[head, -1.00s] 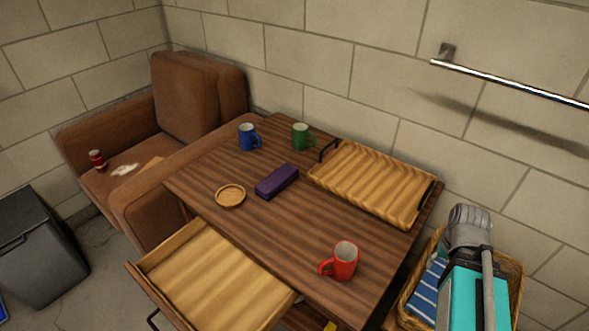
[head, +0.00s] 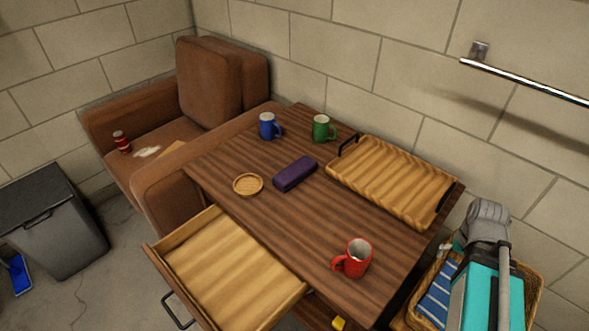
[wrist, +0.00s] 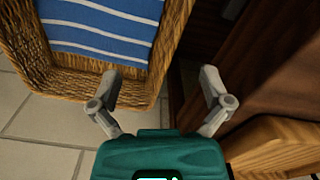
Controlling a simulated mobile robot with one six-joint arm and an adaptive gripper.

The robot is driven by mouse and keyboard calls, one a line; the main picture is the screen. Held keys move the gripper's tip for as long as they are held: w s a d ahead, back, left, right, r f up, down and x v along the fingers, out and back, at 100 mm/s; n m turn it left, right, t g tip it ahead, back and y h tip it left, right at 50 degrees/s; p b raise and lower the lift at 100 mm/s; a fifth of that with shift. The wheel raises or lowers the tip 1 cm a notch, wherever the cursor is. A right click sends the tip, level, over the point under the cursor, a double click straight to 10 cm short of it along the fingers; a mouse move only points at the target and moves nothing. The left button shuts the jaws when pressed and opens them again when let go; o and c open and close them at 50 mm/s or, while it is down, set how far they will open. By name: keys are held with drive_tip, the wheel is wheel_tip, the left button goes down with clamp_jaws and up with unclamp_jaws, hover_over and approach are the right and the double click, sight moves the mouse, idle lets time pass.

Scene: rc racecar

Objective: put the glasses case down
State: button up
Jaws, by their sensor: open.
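The purple glasses case (head: 295,174) lies on the wooden table (head: 300,222), between the round wooden coaster (head: 248,184) and the wooden tray (head: 392,182). My gripper (wrist: 160,85) is open and empty in the wrist view. Its fingers point down beside the wicker basket, over the gap between basket and table. In the head view my arm is at the lower right, well apart from the case. The fingertips are hidden in the head view.
Blue (head: 268,127), green (head: 321,129) and red (head: 353,258) mugs stand on the table. An open drawer (head: 225,268) juts out at the front. A wicker basket (wrist: 90,76) holds a striped blue cloth (wrist: 100,30). An armchair (head: 165,133) and bin (head: 50,225) are left.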

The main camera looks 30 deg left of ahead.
drive_tip(key=w+a+r+n+p, duration=0.2)
drive_tip(key=r+p, duration=0.1)
drive_tip(key=w+a+r+n+p, duration=0.2)
drive_tip(key=a+r+p, duration=0.1)
drive_tip(key=r, duration=0.1)
drive_tip(key=w+a+r+n+p, duration=0.2)
drive_tip(key=r+p, duration=0.1)
drive_tip(key=p, duration=0.1)
drive_tip(key=shift+w+a+r, duration=0.1)
drive_tip(key=shift+a+r, duration=0.3)
drive_tip(key=w+a+r+n+p, duration=0.2)
drive_tip(key=w+a+n, duration=0.1)
drive_tip(key=a+n, duration=0.3)
wheel_tip(320, 180, up, 5)
drive_tip(key=n+p, duration=0.5)
drive_tip(key=n, duration=1.5)
hover_over(296, 167)
drive_tip(key=shift+s+d, duration=0.1)
drive_tip(key=shift+f, duration=0.1)
wheel_tip(296, 167, down, 8)
drive_tip(key=b, duration=0.8)
drive_tip(key=shift+f, duration=0.2)
